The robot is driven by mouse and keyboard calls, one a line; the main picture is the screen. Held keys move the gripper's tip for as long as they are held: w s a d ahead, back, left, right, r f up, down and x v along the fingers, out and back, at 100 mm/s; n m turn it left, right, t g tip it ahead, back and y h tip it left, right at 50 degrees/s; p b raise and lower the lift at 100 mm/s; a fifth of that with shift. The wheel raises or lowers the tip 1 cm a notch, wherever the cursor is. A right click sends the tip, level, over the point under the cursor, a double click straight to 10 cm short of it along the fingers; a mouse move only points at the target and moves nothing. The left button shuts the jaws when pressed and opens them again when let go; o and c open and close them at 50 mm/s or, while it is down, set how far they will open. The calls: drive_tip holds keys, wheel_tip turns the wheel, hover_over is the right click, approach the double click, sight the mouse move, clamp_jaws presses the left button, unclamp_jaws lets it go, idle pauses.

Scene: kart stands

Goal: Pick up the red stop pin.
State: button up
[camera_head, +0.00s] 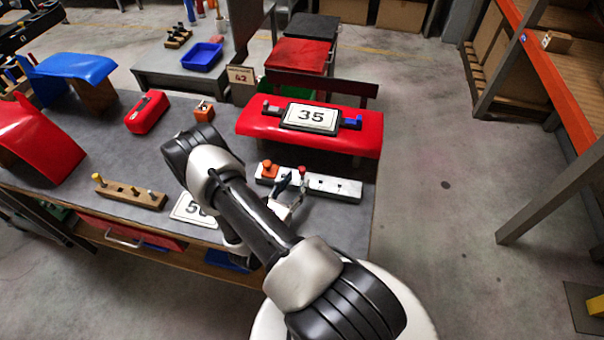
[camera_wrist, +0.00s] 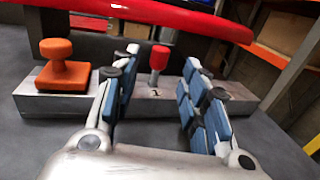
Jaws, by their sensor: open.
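The red stop pin (camera_wrist: 159,60) stands upright in a grey metal bar (camera_wrist: 45,103), with its red cap on a pale shank. In the wrist view it shows between the two fingers of my gripper (camera_wrist: 158,92), which is open and empty, a little short of the pin. In the head view the pin (camera_head: 301,171) is a small red cap on the light bar (camera_head: 335,187), just beyond my gripper (camera_head: 288,188). No contact between fingers and pin shows.
An orange knob (camera_wrist: 65,65) stands on the same bar, left of the pin. Behind it is a red bumper (camera_head: 255,123) with a number 35 plate (camera_head: 311,117). A wooden block with pegs (camera_head: 130,193) lies left on the grey table. The table edge is right of the bar.

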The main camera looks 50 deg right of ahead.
sight(302, 172)
drive_tip(key=b+x, duration=0.1)
drive_tip(key=x, duration=0.4)
drive_tip(key=shift+w+f, duration=0.1)
drive_tip(key=shift+f, duration=0.05)
drive_tip(key=shift+c, duration=0.2)
clamp_jaws()
